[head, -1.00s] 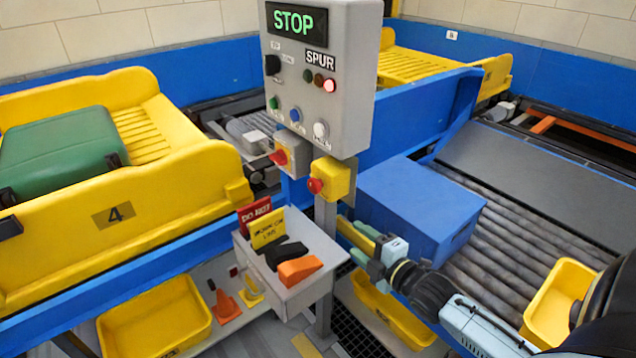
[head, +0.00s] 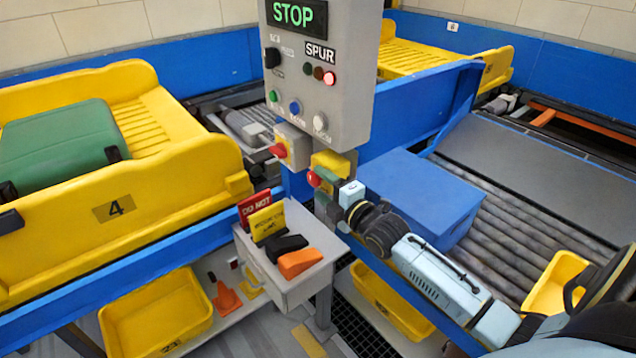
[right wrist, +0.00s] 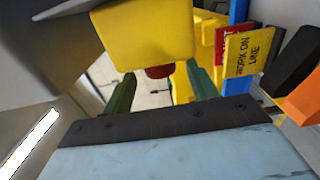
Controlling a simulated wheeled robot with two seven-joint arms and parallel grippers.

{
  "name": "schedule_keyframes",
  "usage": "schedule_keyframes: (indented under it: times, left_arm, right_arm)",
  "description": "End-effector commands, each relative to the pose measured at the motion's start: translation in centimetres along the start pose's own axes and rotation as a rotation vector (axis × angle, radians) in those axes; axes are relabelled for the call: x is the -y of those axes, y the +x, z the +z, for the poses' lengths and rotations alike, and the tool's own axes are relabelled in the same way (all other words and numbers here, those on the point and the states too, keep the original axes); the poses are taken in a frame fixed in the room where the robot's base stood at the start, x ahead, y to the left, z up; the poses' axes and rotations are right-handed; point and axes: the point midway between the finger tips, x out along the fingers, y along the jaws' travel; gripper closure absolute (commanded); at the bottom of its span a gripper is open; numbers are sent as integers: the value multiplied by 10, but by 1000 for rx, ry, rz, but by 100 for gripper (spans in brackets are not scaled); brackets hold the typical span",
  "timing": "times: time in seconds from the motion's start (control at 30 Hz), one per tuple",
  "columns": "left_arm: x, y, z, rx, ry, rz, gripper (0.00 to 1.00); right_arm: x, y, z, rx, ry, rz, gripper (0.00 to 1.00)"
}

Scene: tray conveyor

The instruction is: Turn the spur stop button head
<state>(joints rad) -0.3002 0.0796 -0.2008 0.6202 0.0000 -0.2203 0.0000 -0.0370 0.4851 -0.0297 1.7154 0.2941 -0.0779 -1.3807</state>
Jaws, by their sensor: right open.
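The spur stop button is a red head (head: 314,179) on a yellow box (head: 333,168) below the grey control panel (head: 322,90). In the right wrist view the yellow box (right wrist: 148,38) fills the upper middle, and the red head (right wrist: 160,71) shows partly under its edge. My right gripper (head: 322,190) is open, with its green fingertips close to the head. In the right wrist view the two green fingers (right wrist: 160,90) stand apart with the red head between and beyond them. I cannot tell whether they touch it. My left gripper is not in view.
A second red knob (head: 279,150) on a grey box sits left of the button. A holder (head: 300,287) with signs and wedges stands below. A blue box (head: 425,205) lies on the rollers behind my right arm. The panel display reads STOP.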

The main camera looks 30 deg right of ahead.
Motion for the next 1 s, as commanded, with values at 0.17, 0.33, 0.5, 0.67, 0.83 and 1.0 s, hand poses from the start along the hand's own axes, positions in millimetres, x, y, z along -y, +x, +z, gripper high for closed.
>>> schedule_keyframes:
  times: [0.17,0.33,0.5,0.67,0.83,1.0]
  left_arm:
    - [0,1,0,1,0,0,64]
    - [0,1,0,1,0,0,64]
    - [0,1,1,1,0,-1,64]
    - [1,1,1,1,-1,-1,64]
    - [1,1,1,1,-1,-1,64]
    - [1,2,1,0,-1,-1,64]
  right_arm:
    - [0,17,0,0,0,0,42]
    - [0,22,0,0,0,0,42]
    - [0,22,0,0,0,-1,42]
    - [0,21,0,0,0,-1,56]
    - [0,21,0,0,0,-1,78]
    - [1,21,0,0,0,2,86]
